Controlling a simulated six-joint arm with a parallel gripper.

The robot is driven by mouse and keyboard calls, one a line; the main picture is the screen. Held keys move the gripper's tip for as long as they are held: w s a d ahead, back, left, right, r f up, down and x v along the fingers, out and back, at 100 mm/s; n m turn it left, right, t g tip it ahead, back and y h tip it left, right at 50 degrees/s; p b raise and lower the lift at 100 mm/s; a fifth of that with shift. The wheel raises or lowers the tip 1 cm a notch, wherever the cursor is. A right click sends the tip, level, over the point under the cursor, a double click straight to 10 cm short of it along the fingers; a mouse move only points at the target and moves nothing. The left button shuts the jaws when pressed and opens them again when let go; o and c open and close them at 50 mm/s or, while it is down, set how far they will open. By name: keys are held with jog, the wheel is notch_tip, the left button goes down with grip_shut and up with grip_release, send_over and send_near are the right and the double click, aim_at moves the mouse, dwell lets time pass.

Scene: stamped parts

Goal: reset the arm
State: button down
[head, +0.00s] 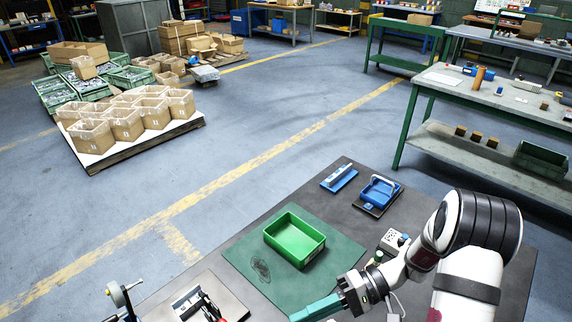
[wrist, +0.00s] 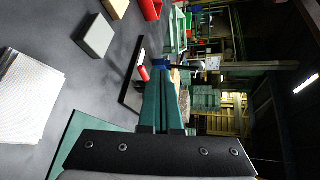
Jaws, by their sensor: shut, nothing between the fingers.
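My gripper (head: 300,316) reaches left from the white arm at the bottom of the head view, low over the front part of the dark table. Its teal fingers lie together, with nothing between them. In the wrist view the closed fingers (wrist: 164,85) point up the picture, away from the black palm. An empty green bin (head: 294,241) stands on a green mat (head: 238,247), beyond and to the left of the gripper, and apart from it.
A blue part (head: 339,178) and a blue fixture (head: 378,194) lie on the table (head: 335,215) beyond the bin. A small grey box (head: 393,241) stands beside my arm. Tools lie on a board at lower left. The wrist view shows a grey block (wrist: 95,36) and white sheets (wrist: 28,97).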

jog(key=s+d+r+m+t+h, duration=0.1)
jog(key=s+r+m+t+h, duration=0.1)
jog(key=s+h, duration=0.4)
jog(key=s+d+r+m+t+h, duration=0.1)
jog(key=s+r+m+h, duration=0.2)
jog(key=s+r+h, duration=0.3)
jog(key=s, duration=0.3)
jog(key=shift+r+m+t, duration=0.25)
jog(key=shift+m+t, duration=0.15)
